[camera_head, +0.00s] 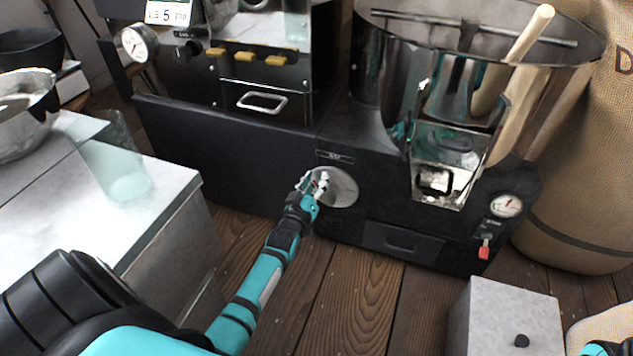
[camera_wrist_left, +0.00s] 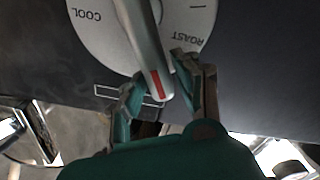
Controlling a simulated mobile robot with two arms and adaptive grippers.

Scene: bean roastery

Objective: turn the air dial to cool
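The air dial (camera_head: 343,188) is a round pale plate low on the front of the black roaster. In the left wrist view the dial plate (camera_wrist_left: 100,48) carries the words COOL at left and ROAST at right. Its grey lever handle (camera_wrist_left: 146,45) has a red mark at its end, which lies between the two words, nearer ROAST. My left gripper (camera_head: 317,185) is at the dial. In the left wrist view its fingers (camera_wrist_left: 157,82) stand apart on either side of the handle's end; I cannot tell whether either touches it. My right gripper is not clearly seen.
The cooling drum (camera_head: 385,60) with a wooden paddle stands above the dial. A grey counter (camera_head: 150,215) with a glass is at left. A grey box (camera_head: 505,325) is at lower right, a burlap sack (camera_head: 590,170) at right. Wooden floor (camera_head: 350,290) is open before the roaster.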

